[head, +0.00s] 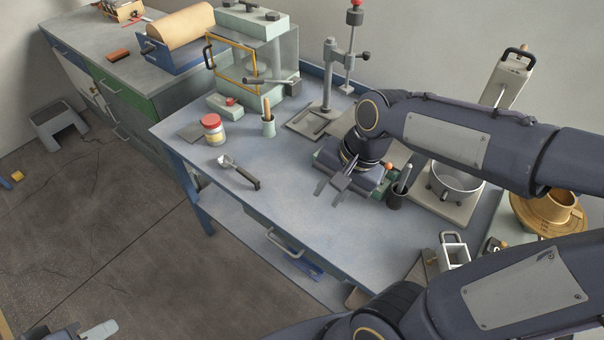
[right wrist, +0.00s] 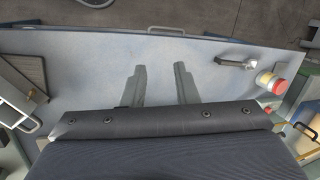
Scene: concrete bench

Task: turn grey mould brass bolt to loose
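My right gripper (head: 332,187) points down over the middle of the bench, left of and apart from that piece. In the right wrist view its two fingers (right wrist: 160,88) are spread with bare bench between them, so it is open and empty.
A dark cup (head: 398,194) and a metal pan (head: 455,182) are right of my gripper. A brass-coloured vessel (head: 550,205) is far right.

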